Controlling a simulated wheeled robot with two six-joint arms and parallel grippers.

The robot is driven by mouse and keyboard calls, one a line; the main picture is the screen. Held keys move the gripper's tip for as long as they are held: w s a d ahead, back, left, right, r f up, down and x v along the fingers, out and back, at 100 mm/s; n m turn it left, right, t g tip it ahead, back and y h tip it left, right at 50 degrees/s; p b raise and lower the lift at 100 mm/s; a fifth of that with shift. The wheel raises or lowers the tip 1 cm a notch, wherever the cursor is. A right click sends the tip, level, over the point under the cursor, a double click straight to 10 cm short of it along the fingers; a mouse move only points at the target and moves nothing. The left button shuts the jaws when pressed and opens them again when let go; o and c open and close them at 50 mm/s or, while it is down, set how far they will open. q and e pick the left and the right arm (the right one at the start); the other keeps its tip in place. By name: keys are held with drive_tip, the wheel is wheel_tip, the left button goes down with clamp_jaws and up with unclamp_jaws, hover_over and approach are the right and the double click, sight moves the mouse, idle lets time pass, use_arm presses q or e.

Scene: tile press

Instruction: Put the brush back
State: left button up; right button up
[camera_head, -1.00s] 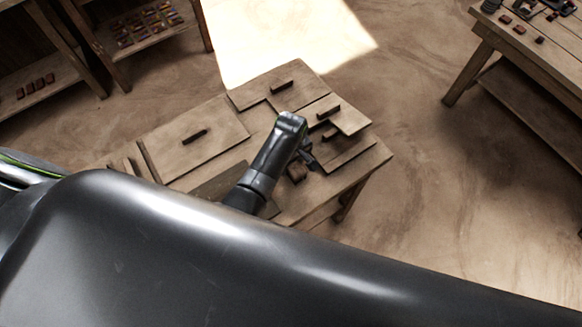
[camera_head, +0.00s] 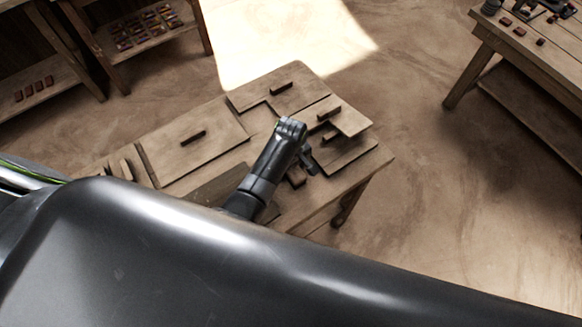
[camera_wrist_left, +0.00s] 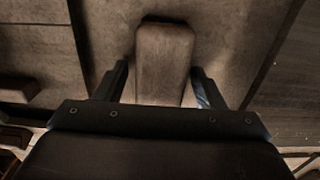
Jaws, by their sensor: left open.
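A brown wooden block with rounded corners (camera_wrist_left: 163,60), seemingly the brush, lies on the worktable in the left wrist view. No bristles show. My left gripper (camera_wrist_left: 160,88) is open, with one finger on each side of the block's near part and visible gaps between. In the head view, my left gripper (camera_head: 309,164) is low over the right part of the worktable (camera_head: 325,198), beside a small brown block (camera_head: 297,177) that is partly hidden by it. My right gripper is not in view.
Flat wooden boards with dark grips, such as the left board (camera_head: 215,130) and the back board (camera_head: 270,95), cover much of the worktable. A second table (camera_head: 490,35) stands at the right, and a shelf with small tiles (camera_head: 150,28) at the back left. Open floor lies between.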

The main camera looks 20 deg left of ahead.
use_arm(q)
drive_tip(key=shift+r+p, duration=1.9)
drive_tip(key=shift+r, duration=0.05)
wheel_tip(320, 180, up, 7)
drive_tip(key=shift+f+p, duration=0.1)
drive_tip(key=shift+p, duration=0.2)
drive_tip(key=shift+r, duration=0.85)
